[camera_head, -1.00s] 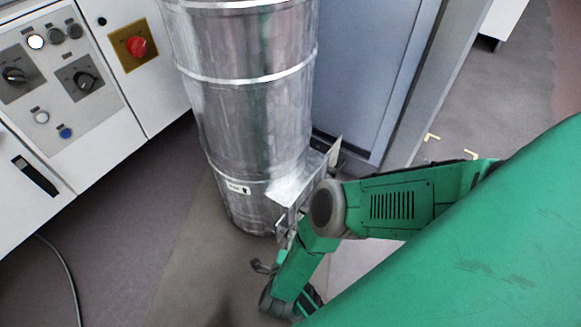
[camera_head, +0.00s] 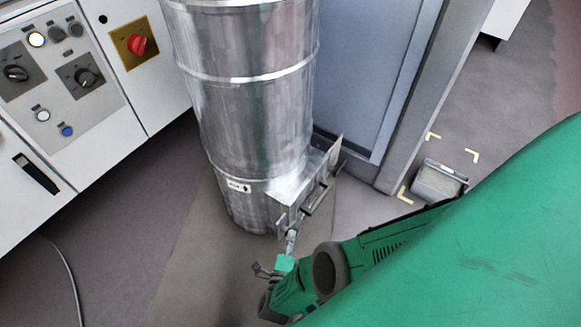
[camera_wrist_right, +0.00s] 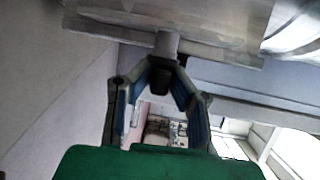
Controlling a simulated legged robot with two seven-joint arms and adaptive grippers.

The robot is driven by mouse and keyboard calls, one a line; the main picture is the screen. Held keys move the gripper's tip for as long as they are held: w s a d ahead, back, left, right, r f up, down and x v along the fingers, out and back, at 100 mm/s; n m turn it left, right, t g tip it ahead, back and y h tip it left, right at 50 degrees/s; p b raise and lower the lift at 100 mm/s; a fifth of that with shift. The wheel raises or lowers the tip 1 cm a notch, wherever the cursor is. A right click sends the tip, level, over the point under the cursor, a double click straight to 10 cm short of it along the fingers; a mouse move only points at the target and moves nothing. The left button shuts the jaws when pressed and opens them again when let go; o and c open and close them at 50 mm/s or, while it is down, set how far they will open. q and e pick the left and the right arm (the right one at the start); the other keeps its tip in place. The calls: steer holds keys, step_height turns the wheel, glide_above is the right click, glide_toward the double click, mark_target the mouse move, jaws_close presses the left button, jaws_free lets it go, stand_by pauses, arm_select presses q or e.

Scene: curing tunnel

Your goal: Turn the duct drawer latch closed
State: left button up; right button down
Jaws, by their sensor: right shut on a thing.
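The duct drawer (camera_head: 300,185) is a bright metal box on the lower right side of the round metal duct (camera_head: 245,110). A bar handle (camera_head: 318,199) shows on its front. My right gripper (camera_head: 291,239) is at the drawer's lower front corner, small and partly hard to make out in the head view. In the right wrist view, its two fingers (camera_wrist_right: 160,77) close around a dark piece below a short grey stem (camera_wrist_right: 167,45), which looks like the latch. The latch's turn angle cannot be told. My left gripper is not in view.
A white control cabinet with a red knob (camera_head: 138,45) stands at the left. A grey box (camera_head: 438,183) lies on the floor at right, among yellow corner marks. A blue-grey panel (camera_head: 370,75) stands behind the duct. Floor left of the duct is mostly clear.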

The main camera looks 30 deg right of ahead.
steer(key=shift+w+d+r, duration=0.15)
steer(key=shift+d, duration=0.1)
steer(key=c, duration=1.6)
jaws_free()
steer(key=shift+o, duration=0.3)
steer(key=shift+a, duration=0.1)
